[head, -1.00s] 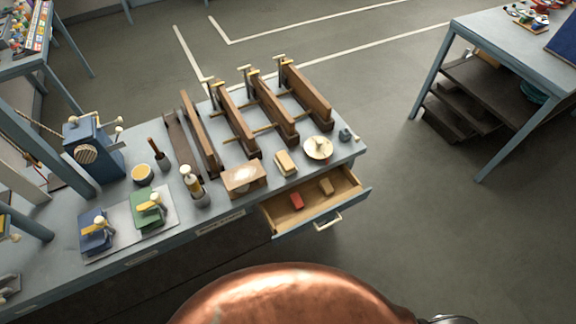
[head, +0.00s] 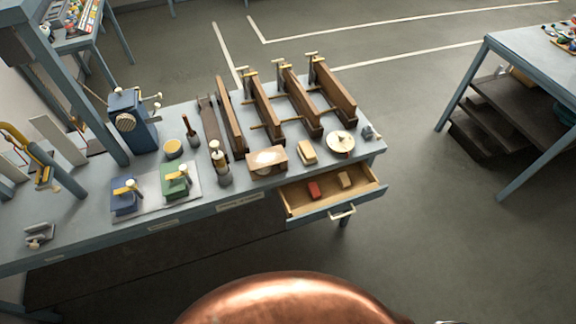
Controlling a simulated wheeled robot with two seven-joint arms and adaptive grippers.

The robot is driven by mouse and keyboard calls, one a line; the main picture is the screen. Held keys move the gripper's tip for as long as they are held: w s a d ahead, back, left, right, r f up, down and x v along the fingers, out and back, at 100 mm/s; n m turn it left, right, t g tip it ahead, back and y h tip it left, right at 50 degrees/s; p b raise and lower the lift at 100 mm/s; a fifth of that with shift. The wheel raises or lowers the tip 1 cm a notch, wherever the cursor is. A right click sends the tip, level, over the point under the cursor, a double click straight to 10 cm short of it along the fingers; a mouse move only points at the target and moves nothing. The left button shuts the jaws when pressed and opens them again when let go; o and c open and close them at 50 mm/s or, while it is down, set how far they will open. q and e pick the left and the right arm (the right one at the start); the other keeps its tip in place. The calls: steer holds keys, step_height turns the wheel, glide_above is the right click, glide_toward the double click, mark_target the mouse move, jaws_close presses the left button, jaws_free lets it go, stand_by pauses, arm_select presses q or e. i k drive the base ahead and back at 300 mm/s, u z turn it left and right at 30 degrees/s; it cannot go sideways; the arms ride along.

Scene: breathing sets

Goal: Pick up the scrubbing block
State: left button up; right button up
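A pale yellow block (head: 307,152) lies on the workbench top, between a wooden box with a white patch (head: 267,161) and a round cream dish (head: 341,144). In the open drawer below lie a red block (head: 314,190) and a tan block (head: 345,180), apart from each other. I cannot tell for sure which of these blocks is the scrubbing block. Neither of my grippers is in view.
The blue-grey workbench (head: 70,235) holds wooden clamp frames (head: 265,105), a green device (head: 175,182) and a blue device (head: 124,199). Its open drawer (head: 337,208) juts out at the front right. Bare floor lies right of it, before another table (head: 525,60).

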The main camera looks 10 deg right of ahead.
mark_target(305, 151)
steer(key=u, duration=0.4)
steer(key=k, duration=0.95)
steer(key=u, duration=0.8)
steer(key=i, duration=1.2)
steer(key=z, duration=0.45)
steer(key=i, duration=0.8)
steer(key=z, duration=0.85)
